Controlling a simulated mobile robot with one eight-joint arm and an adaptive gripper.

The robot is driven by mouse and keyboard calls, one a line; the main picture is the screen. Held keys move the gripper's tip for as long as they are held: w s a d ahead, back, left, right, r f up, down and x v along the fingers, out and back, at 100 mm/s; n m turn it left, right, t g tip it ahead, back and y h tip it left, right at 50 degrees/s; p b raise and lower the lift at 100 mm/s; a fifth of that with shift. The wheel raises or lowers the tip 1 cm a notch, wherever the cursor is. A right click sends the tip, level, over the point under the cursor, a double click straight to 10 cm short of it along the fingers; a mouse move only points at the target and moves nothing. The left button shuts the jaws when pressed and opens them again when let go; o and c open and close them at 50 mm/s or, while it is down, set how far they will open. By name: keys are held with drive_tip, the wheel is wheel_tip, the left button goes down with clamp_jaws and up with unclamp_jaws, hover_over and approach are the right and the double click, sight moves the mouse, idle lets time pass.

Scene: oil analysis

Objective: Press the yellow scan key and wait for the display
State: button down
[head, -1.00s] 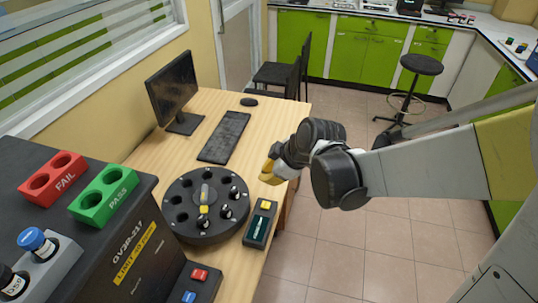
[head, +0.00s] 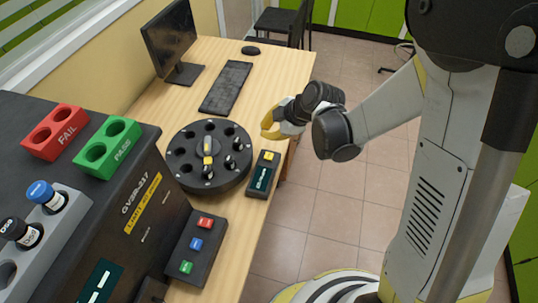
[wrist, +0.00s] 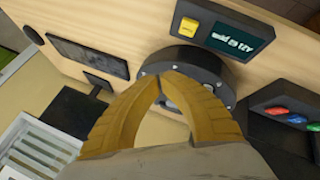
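The yellow scan key (head: 269,156) is on a small dark handheld-size unit (head: 254,192) lying at the table's right edge. A dark teal display (head: 262,177) with light text sits beside the key. In the wrist view, the key (wrist: 187,27) and the lit display (wrist: 242,40) show at the top, beyond the fingertips; the text is too blurred to read surely. My gripper (head: 268,122) is above the table's right edge, beyond the unit and apart from the key. In the wrist view, its yellow fingers (wrist: 165,75) meet at the tips, with nothing between them.
A round black carousel (head: 185,178) with vials stands left of the unit. A box with red, blue and green buttons (head: 211,250) is nearer. A large dark analyser (head: 145,185) with PASS and FAIL racks stands at left. A keyboard (head: 225,88) and monitor lie farther back.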

sight(267, 153)
drive_tip(key=shift+f+b, duration=3.3)
drive_tip(key=shift+f, duration=1)
drive_tip(key=shift+f+b, duration=0.4)
drive_tip(key=shift+b, duration=0.05)
drive_tip(key=shift+f, duration=0.5)
drive_tip(key=shift+r+p, duration=0.5)
drive_tip(key=shift+r, duration=0.45)
drive_tip(key=shift+r, duration=0.1)
wheel_tip(267, 153, up, 5)
drive_tip(key=p, duration=0.3)
drive_tip(key=shift+p, duration=0.35)
